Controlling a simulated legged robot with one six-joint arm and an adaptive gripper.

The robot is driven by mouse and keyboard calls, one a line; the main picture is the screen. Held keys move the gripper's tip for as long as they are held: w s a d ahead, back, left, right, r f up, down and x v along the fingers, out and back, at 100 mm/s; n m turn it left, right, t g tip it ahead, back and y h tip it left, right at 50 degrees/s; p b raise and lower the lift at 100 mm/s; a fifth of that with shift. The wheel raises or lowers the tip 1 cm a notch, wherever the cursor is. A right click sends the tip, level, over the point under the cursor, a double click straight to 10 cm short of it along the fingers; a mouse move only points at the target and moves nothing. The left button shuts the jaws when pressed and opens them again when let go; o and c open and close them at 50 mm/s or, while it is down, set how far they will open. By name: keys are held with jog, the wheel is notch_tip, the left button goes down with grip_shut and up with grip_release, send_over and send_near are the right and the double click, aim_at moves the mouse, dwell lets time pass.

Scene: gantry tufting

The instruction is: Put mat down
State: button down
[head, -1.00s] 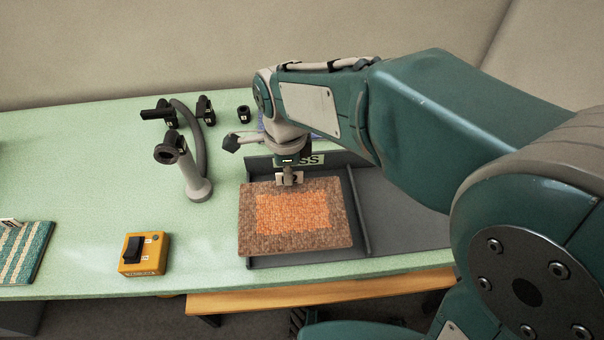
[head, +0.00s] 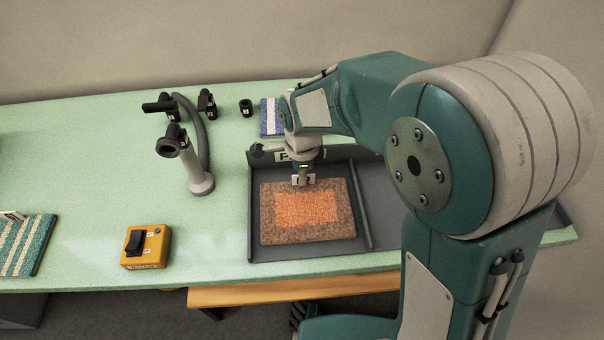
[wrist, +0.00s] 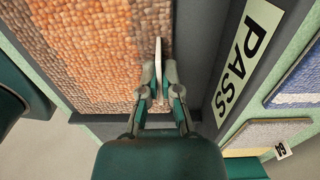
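The mat (head: 270,213), brown with an orange middle, is inside the left bay of the grey PASS tray (head: 362,205). It looks level and at or very near the tray floor; I cannot tell if it fully rests there. My gripper (head: 302,181) is at the mat's far edge. In the wrist view my gripper (wrist: 160,92) has its fingers closed around a thin pale tag (wrist: 158,68) standing at the mat's edge. The mat's woven loops (wrist: 95,50) fill the upper left there.
Left of the tray stand a grey post with a dark head (head: 196,172) and a yellow switch box (head: 147,248). A teal striped mat (head: 25,245) lies at the far left. A blue and white mat (head: 271,118) lies behind the tray. The tray's right bay is empty where visible.

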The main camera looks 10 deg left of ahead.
jog(key=c, duration=0.8)
grip_release()
notch_tip(320, 180, up, 12)
jog(key=s+d+r+n+t, duration=0.2)
jog(key=s+d+n, duration=0.5)
jog(key=d, duration=0.4)
jog(key=s+d+r+n+t, duration=0.3)
jog(key=s+d+n, duration=0.4)
jog(key=d, duration=0.4)
jog(key=shift+s+n+t, duration=0.3)
jog(key=shift+n+t, duration=0.1)
jog(key=shift+n, duration=0.3)
